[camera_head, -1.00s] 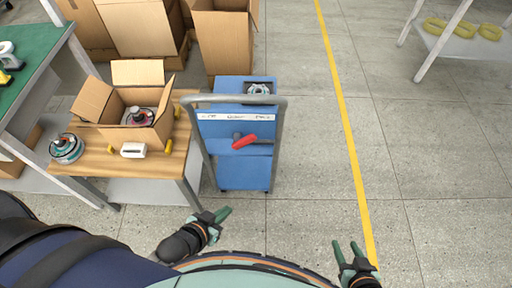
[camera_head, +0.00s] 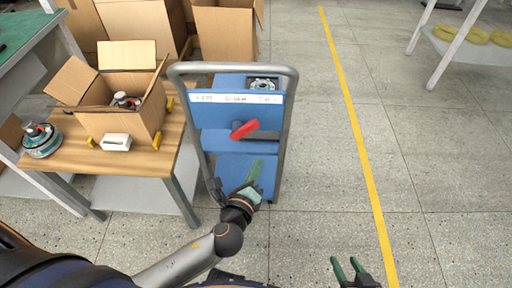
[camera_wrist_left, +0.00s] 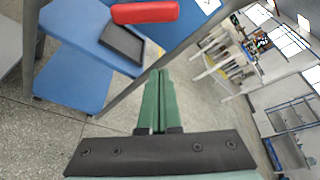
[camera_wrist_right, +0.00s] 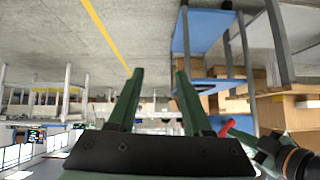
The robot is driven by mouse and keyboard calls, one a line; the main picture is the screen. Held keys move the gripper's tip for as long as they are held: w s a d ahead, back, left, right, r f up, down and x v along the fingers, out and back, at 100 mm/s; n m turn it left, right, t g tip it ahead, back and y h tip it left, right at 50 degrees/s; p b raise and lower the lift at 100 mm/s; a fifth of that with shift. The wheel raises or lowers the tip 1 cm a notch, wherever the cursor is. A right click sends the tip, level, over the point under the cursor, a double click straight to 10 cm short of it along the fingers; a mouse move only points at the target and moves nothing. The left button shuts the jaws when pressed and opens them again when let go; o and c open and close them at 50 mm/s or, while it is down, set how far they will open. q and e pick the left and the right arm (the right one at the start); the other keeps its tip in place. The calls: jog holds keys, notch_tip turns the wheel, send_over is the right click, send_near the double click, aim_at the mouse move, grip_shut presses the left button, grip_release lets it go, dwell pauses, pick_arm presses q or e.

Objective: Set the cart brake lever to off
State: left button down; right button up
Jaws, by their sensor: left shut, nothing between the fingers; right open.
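The blue cart (camera_head: 238,110) with a grey tube handle stands in the middle of the head view. Its red brake lever (camera_head: 244,130) sits on the front panel below a white label strip (camera_head: 236,98), tilted up to the right. The red lever (camera_wrist_left: 146,12) also shows at the top of the left wrist view. My left gripper (camera_head: 256,170) is shut and empty, just below the lever and apart from it. Its closed fingertips (camera_wrist_left: 158,75) point towards the cart. My right gripper (camera_head: 348,265) is open and empty, low at the right, away from the cart.
A wooden table (camera_head: 150,160) left of the cart holds an open cardboard box (camera_head: 125,118), a white block (camera_head: 116,142) and a hub motor (camera_head: 40,142). Another motor (camera_head: 262,84) lies on the cart top. The floor right of the cart is clear, with a yellow line (camera_head: 350,130).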

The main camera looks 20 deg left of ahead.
pick_arm(q)
jog(key=shift+w+r, duration=0.1)
jog(key=shift+r, duration=0.1)
jog(key=shift+w, duration=0.1)
jog(key=b+x, duration=0.2)
jog(key=x, duration=0.8)
pick_arm(e)
jog(key=w+r+t, duration=0.3)
jog(key=w+r, duration=0.1)
jog(key=r, duration=0.1)
pick_arm(q)
jog(key=a+r, duration=0.1)
jog(key=s+a+r+p, duration=0.1)
jog(key=r, duration=0.1)
jog(key=shift+a, duration=0.3)
pick_arm(e)
jog(key=s+f+g, duration=0.2)
jog(key=s+f, duration=0.1)
jog(key=f, duration=0.2)
jog(key=shift+s+f+g, duration=0.2)
jog(key=shift+s+g, duration=0.2)
pick_arm(q)
jog(key=shift+w, duration=0.1)
